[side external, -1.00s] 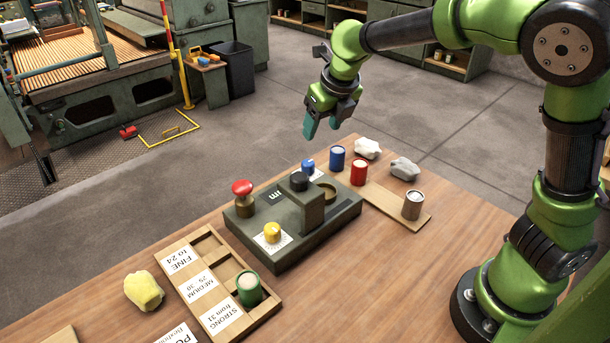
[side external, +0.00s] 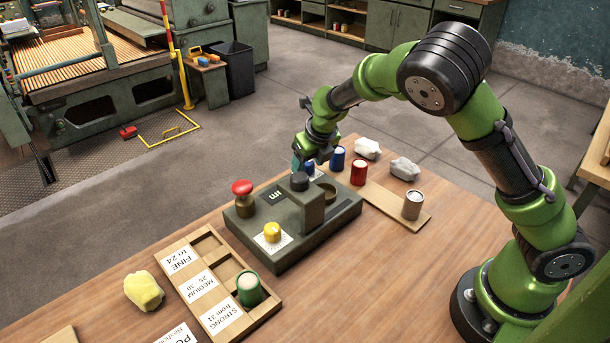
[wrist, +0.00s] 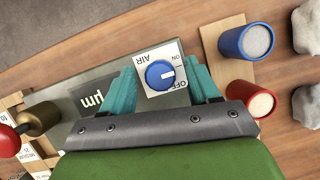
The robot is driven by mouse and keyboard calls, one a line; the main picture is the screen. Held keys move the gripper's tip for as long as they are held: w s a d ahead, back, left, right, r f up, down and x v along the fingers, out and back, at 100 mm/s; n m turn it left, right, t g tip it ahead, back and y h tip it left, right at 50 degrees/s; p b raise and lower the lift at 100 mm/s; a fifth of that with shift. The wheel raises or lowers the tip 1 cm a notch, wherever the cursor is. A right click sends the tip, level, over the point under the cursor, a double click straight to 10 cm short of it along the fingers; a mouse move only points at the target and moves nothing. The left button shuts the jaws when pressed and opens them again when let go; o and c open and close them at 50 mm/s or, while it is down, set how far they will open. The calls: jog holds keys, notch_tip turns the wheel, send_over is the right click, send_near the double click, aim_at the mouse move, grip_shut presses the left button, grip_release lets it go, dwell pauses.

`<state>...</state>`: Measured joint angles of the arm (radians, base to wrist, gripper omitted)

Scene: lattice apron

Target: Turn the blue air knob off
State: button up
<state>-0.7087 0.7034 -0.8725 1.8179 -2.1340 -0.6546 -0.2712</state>
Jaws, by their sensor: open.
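The blue air knob (wrist: 160,74) sits on a white label marked AIR, ON and OFF, upside down in the wrist view. A pale mark on the knob points right in that view; I cannot tell exactly which word it lines up with. My gripper (wrist: 162,80) is open, its teal fingers on either side of the knob with gaps to it. In the side view my gripper (side external: 303,165) is low at the back corner of the dark control box (side external: 290,245), partly hiding the knob (side external: 310,168).
A blue cup (side external: 337,158) and a red cup (side external: 358,172) stand close to the right. A labelled wooden tray (side external: 215,275) lies in front.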

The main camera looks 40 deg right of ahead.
jog(key=c, duration=1)
jog(key=shift+c, duration=0.2)
jog(key=shift+m, duration=0.3)
jog(key=m, duration=0.1)
jog(key=m+h, duration=0.1)
jog(key=m, duration=0.1)
jog(key=shift+a+m+g+h, duration=0.1)
jog(key=shift+m+g+h, duration=0.2)
jog(key=m+g+h, duration=0.1)
jog(key=m, duration=0.3)
jog(key=shift+w, duration=0.15)
jog(key=m+g, duration=0.1)
jog(key=m, duration=0.1)
jog(key=m+g+h, duration=0.1)
jog(key=m, duration=0.2)
jog(key=shift+w, duration=0.1)
jog(key=shift+m+g, duration=0.9)
jog(key=shift+m, duration=1.4)
